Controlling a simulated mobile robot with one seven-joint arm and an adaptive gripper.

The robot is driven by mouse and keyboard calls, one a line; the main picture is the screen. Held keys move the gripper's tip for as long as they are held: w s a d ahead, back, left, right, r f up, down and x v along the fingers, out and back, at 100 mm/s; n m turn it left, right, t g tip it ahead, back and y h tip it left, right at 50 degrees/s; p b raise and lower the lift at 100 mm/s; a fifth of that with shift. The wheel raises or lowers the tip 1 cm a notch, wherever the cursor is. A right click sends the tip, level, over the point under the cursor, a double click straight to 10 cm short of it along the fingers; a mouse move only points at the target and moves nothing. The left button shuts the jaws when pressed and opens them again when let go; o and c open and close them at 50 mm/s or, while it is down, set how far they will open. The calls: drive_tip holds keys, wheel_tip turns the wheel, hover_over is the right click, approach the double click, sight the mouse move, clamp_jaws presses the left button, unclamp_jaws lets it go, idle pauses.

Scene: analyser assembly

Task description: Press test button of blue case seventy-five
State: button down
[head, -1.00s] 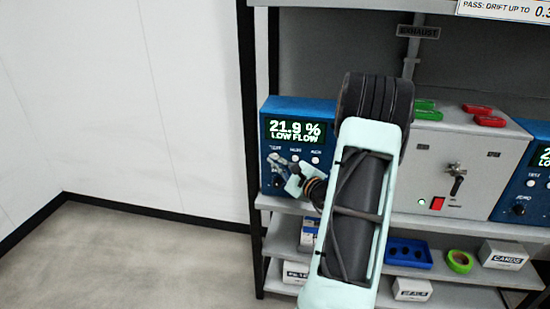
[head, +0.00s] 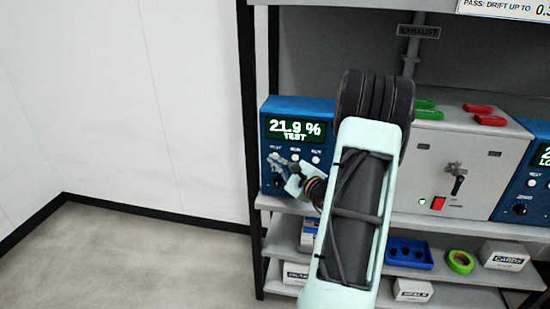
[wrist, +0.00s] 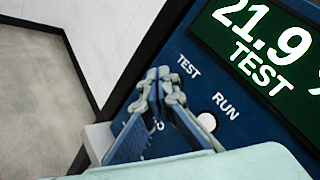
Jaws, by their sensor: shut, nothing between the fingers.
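A blue analyser case (head: 300,112) stands at the left end of the shelf. Its screen (head: 288,128) reads "21.9 %" and "TEST"; the screen also shows in the wrist view (wrist: 262,45). No number seventy-five is legible on it. My gripper (head: 277,160) is shut and empty, with its tips at the case's front under the "TEST" label. In the wrist view my gripper (wrist: 160,75) covers the spot beside that label, so the test button is hidden. I cannot see the contact itself.
A grey box (head: 465,150) with a lever and red switch stands right of my arm. A second blue case (head: 535,185) is at the right edge. Lower shelves hold a blue tray (head: 408,250), green tape (head: 460,262) and cartons. Floor at left is free.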

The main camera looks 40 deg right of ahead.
drive_tip(key=shift+s+a, duration=0.3)
drive_tip(key=shift+a, duration=0.05)
drive_tip(key=shift+a, duration=0.1)
drive_tip(key=s+a, duration=0.1)
drive_tip(key=a, duration=0.1)
drive_tip(key=s+a+b, duration=0.1)
drive_tip(key=s, duration=0.1)
drive_tip(key=shift+s+a+b, duration=0.15)
drive_tip(key=shift+a+b, duration=0.15)
drive_tip(key=shift+a, duration=0.05)
idle(0.7)
